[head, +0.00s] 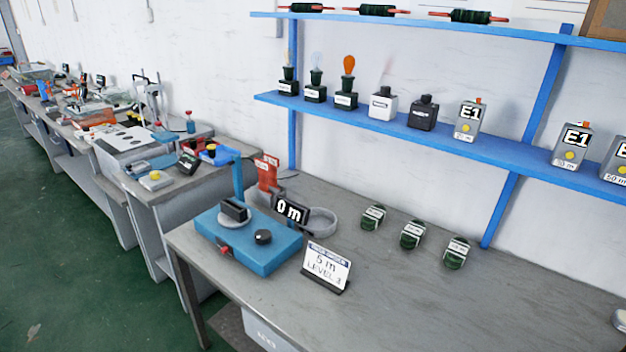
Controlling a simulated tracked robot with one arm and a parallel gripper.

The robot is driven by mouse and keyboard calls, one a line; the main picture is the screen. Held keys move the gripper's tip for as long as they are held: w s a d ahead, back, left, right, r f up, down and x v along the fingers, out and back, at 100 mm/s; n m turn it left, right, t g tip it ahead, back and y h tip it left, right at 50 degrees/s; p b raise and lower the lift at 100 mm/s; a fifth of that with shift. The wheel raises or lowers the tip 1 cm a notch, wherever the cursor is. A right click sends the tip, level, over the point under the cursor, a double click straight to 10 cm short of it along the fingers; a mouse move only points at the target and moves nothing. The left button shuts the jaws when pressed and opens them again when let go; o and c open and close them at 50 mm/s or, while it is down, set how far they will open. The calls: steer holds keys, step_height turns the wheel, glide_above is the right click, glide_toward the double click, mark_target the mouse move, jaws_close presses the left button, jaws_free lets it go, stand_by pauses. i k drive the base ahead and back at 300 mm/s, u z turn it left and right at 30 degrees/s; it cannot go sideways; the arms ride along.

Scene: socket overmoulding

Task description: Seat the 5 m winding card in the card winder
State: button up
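The card winder (262,249) is a blue box on the near left part of the grey bench. A black holder (234,209) stands on a pale disc on its top, with a black knob beside it and a red switch on its front. I cannot tell whether the holder contains anything. Its display (291,209) reads "0 m". Three dark green pieces with white labels, possibly winding cards, stand on the bench to the right: a left one (373,217), a middle one (412,235) and a right one (456,253). Their labels are too small to read. My gripper is out of view.
A sign (326,266) reading "5 m" stands right of the winder. A grey ring (320,221) and a red stand (266,174) are behind it. Blue shelves (400,133) with bulbs and boxes hang above. The bench's front right is largely clear. Cluttered benches (140,178) extend left.

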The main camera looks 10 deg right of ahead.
mark_target(232, 214)
steer(key=z, duration=0.1)
steer(key=i, duration=1)
steer(key=u, duration=0.05)
